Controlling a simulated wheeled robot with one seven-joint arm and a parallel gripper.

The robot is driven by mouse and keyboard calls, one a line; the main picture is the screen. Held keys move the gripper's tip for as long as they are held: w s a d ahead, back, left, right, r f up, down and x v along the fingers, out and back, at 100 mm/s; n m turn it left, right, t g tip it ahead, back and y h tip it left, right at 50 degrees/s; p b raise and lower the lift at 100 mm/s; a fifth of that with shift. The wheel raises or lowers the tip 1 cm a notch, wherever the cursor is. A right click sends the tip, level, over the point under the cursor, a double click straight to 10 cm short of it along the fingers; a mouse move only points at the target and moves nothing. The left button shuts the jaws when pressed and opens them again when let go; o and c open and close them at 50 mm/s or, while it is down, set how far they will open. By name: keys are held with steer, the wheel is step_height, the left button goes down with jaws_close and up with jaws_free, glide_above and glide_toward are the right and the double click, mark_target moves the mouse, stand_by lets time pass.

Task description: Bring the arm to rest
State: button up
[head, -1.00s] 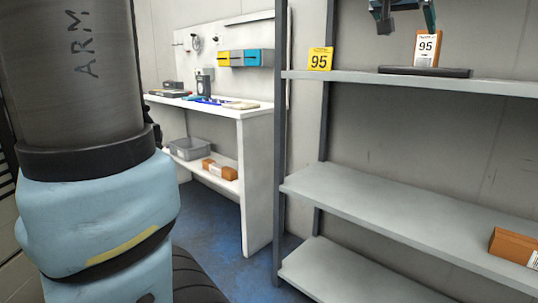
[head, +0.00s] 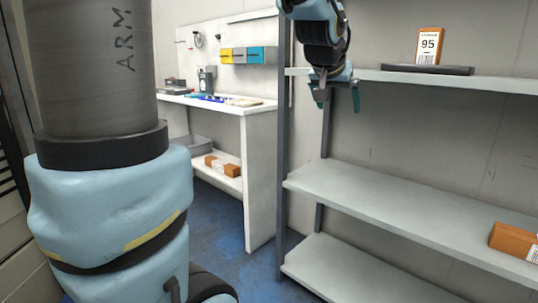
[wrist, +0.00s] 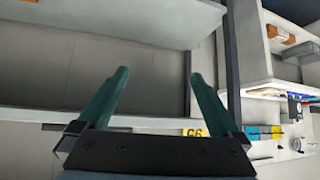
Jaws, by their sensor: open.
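My gripper (head: 335,98) hangs in front of the left end of the shelf rack's top board in the head view, fingers pointing down. In the wrist view my gripper (wrist: 152,95) shows two teal fingers spread apart with nothing between them. An orange box with a white 95 label (head: 429,46) stands upright on a dark flat base (head: 428,69) on the top board, to the right of my gripper and apart from it. The yellow 95 tag on the shelf edge is hidden behind my arm in the head view; a yellow tag (wrist: 194,132) shows in the wrist view.
The grey shelf rack (head: 400,195) fills the right side, with an orange box (head: 513,240) on its middle board. A white workbench (head: 258,180) stands at the left rear, with bins (head: 249,55) above it. Blue floor (head: 220,225) shows between.

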steer(key=s+a+f+n+g+y, duration=0.2)
steer(key=s+a+f+g+y, duration=0.15)
steer(key=a+f, duration=1)
steer(key=s+a+f+n+g, duration=0.3)
steer(key=s+a+f, duration=0.7)
steer(key=s, duration=0.1)
step_height(320, 180, up, 14)
steer(key=p, duration=1.4)
steer(key=shift+w+d+r+y, duration=0.15)
steer(key=shift+w+d+y, duration=0.1)
steer(key=shift+y, duration=0.2)
